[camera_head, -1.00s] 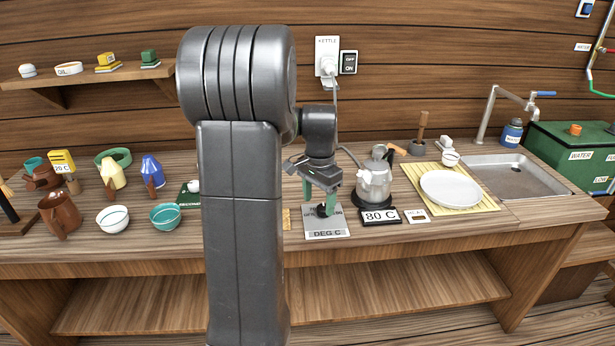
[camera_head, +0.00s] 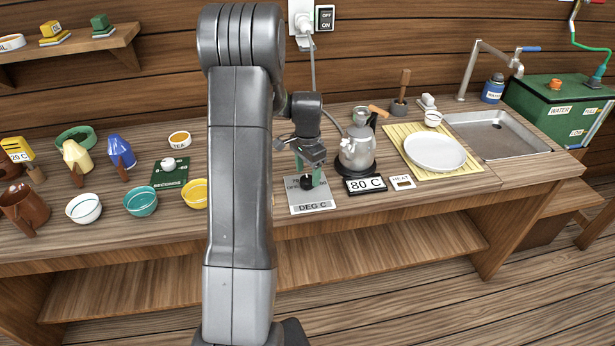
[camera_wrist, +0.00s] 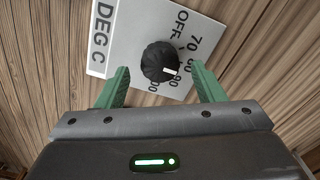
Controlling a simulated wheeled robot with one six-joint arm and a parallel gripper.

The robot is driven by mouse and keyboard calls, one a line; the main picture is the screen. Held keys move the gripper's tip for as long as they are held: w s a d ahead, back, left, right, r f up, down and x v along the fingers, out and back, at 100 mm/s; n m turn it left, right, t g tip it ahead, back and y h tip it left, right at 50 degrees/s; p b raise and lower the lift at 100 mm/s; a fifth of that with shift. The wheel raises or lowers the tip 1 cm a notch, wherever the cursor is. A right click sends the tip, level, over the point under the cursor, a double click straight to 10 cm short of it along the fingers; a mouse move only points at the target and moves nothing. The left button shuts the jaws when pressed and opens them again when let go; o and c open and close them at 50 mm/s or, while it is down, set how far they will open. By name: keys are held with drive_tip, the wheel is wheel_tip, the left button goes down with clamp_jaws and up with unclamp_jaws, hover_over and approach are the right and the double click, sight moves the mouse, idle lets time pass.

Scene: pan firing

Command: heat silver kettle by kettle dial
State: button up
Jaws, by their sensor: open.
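The silver kettle (camera_head: 357,150) stands upright on a dark base on the counter. A display reading 80 C (camera_head: 366,185) lies in front of it. The kettle dial is a black knob (camera_wrist: 159,62) on a grey plate marked DEG C (camera_wrist: 126,40), and the plate also shows in the head view (camera_head: 312,205). The knob's white mark points toward the numbers on the plate. My gripper (camera_wrist: 160,82) is open, with its green fingers on either side of the knob. In the head view my gripper (camera_head: 308,178) is directly over the plate. I cannot tell whether the fingers touch the knob.
A HEAT label (camera_head: 402,182) lies right of the display. A white plate (camera_head: 435,152) on a yellow mat and a sink (camera_head: 497,135) are further right. Bowls, including a teal one (camera_head: 141,201), and a seconds dial (camera_head: 170,172) are left of my arm. A wall switch (camera_head: 325,18) is above.

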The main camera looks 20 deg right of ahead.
drive_tip(key=shift+f, duration=1.5)
drive_tip(key=shift+c, duration=0.2)
drive_tip(key=c, duration=0.9)
